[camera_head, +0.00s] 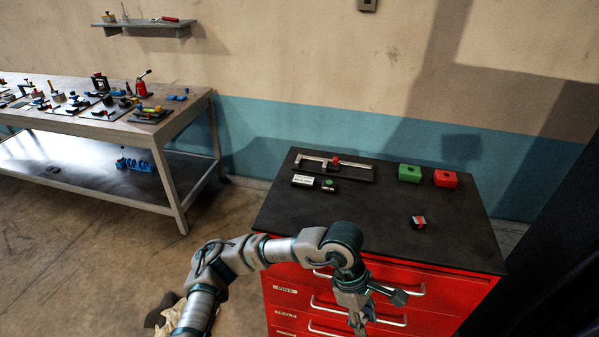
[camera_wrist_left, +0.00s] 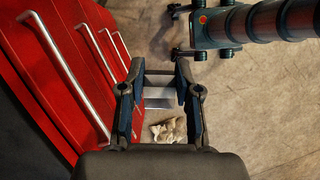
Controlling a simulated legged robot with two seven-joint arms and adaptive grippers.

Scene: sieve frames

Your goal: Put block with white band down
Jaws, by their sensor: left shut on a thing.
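My left gripper (camera_head: 378,312) hangs in front of the red drawer cabinet (camera_head: 440,300), below the level of its dark top. In the left wrist view my left gripper (camera_wrist_left: 160,75) is shut on a grey block with a white band (camera_wrist_left: 159,92), which sits between the fingers above the floor. In the head view the held block is too small and hidden to make out. A small block with red and pale stripes (camera_head: 418,222) lies on the right front of the cabinet top (camera_head: 350,225). My right gripper is not in view.
On the cabinet top are a caliper-like tool (camera_head: 333,165), two small boxes, a green block (camera_head: 409,173) and a red block (camera_head: 446,179). The top's middle and front left are bare. Drawer handles (camera_head: 360,311) stick out near my gripper. A cluttered workbench (camera_head: 180,112) stands left.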

